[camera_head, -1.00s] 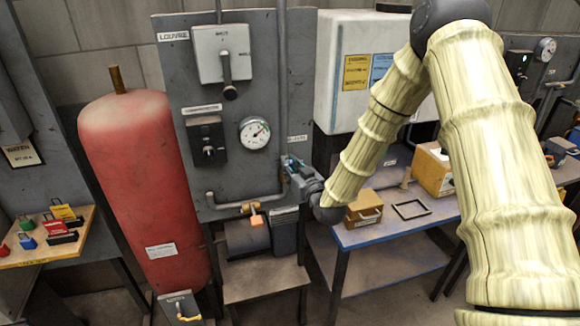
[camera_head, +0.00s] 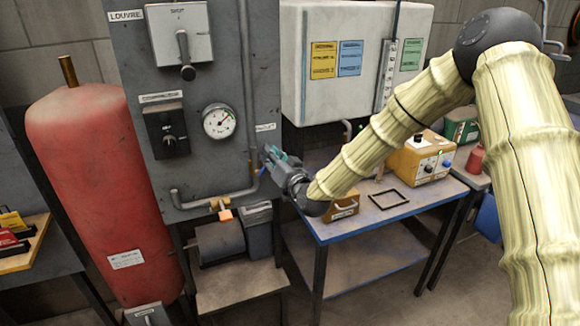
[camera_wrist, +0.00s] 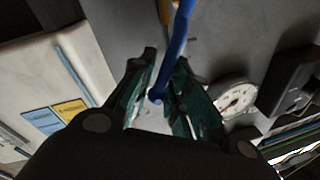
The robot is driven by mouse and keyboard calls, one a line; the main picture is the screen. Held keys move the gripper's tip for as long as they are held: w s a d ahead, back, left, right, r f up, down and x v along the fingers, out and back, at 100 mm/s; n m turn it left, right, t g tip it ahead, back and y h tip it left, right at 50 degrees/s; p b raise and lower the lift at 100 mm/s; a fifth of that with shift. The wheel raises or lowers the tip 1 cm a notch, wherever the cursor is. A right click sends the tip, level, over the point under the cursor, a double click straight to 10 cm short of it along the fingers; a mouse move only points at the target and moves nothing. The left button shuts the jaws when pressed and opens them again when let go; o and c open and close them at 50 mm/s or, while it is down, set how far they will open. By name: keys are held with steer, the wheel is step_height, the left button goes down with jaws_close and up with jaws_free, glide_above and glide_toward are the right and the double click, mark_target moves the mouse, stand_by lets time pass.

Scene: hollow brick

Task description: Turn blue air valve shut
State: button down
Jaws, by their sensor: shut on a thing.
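The blue air valve's handle (camera_wrist: 177,48) is a slim blue bar in the wrist view. It runs down from the top edge to a rounded end between my fingers. My gripper (camera_wrist: 163,88) has its green-lined fingers on either side of this bar and is shut on it. In the head view my gripper (camera_head: 271,158) is at the lower right edge of the grey panel (camera_head: 205,82). Only a small blue bit of the handle (camera_head: 262,171) shows there, beside the fingers. The rest of the valve is hidden by my gripper.
A pressure gauge (camera_head: 218,121) and a black switch box (camera_head: 166,130) are on the panel, left of my gripper. A pipe with an orange tag (camera_head: 225,215) runs below. A red tank (camera_head: 95,190) stands left. A blue-edged table (camera_head: 375,222) holds boxes at right.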

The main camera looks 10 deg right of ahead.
steer(key=d+f+m+t+h+b, duration=0.2)
steer(key=d+f+m+b, duration=0.2)
steer(key=m+b, duration=1)
step_height(320, 180, down, 3)
steer(key=shift+w+f+m+h+b, duration=0.1)
steer(key=shift+w+m+h+b, duration=0.25)
steer(key=shift+b, duration=0.4)
steer(key=shift+h, duration=0.25)
steer(key=c, duration=1.5)
jaws_free()
steer(key=v, duration=1.2)
steer(key=shift+w+d+f, duration=0.1)
steer(key=shift+f, duration=0.1)
